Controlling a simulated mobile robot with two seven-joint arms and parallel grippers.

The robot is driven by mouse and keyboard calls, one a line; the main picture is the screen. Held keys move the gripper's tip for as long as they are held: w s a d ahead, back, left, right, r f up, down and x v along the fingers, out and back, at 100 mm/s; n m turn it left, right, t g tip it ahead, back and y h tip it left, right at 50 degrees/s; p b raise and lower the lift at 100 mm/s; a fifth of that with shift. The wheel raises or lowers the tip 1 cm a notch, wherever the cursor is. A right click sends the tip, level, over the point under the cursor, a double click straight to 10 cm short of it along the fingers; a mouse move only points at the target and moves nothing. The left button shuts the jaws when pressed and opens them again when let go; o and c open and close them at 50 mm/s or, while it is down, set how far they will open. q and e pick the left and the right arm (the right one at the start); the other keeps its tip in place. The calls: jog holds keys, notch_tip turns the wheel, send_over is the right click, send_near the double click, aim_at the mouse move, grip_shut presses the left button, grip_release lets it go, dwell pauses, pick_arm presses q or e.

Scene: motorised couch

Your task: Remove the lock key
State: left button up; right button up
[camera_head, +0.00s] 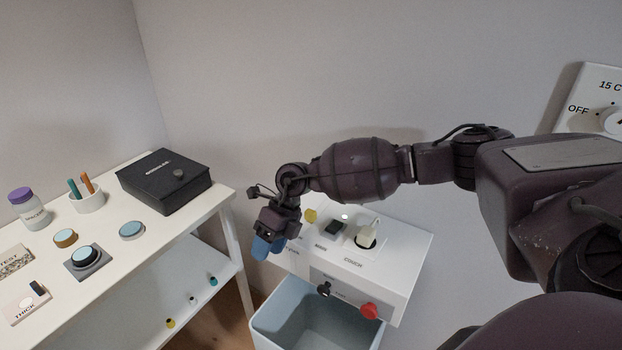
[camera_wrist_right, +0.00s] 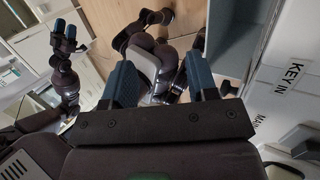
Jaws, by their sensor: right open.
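The white control box (camera_head: 400,242) against the wall bears a small yellow piece (camera_head: 310,215), a black switch (camera_head: 336,229) and a white plug (camera_head: 368,232) on top. A black knob-like piece (camera_head: 324,289) is on its front. I cannot tell which piece is the lock key. My right gripper (camera_head: 268,247) is over the box's left end, hiding part of it. Its blue fingers are apart and empty in the right wrist view (camera_wrist_right: 160,78), where a "KEY IN" label (camera_wrist_right: 292,72) shows. My left gripper (camera_wrist_right: 64,30) shows small in that view; its jaw state is unclear.
A red button (camera_head: 369,311) is on the box front. A blue-grey bin (camera_head: 318,325) stands below. The white table (camera_head: 135,262) at left holds a black case (camera_head: 163,180), a jar (camera_head: 29,208), a pen cup (camera_head: 86,201) and discs. A wall dial (camera_head: 606,117) is at right.

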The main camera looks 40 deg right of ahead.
aim_at(311, 211)
jog(key=w+d+r+h, duration=0.1)
jog(key=d+r+h, duration=0.1)
jog(key=d, duration=0.3)
jog(key=w+d+r+h, duration=0.2)
jog(key=d+r, duration=0.1)
jog(key=d, duration=0.2)
jog(key=w+d+r+t+h, duration=0.1)
jog(key=w+d+r+h, duration=0.1)
jog(key=d, duration=0.3)
jog(key=shift+w+d+r, duration=0.1)
jog(key=shift+w+r, duration=0.15)
jog(key=shift+r, duration=0.3)
notch_tip(311, 211, down, 11)
jog(key=shift+r+b, duration=0.2)
jog(key=shift+b, duration=0.45)
jog(key=shift+c, duration=0.3)
jog(key=shift+r, duration=0.1)
grip_shut()
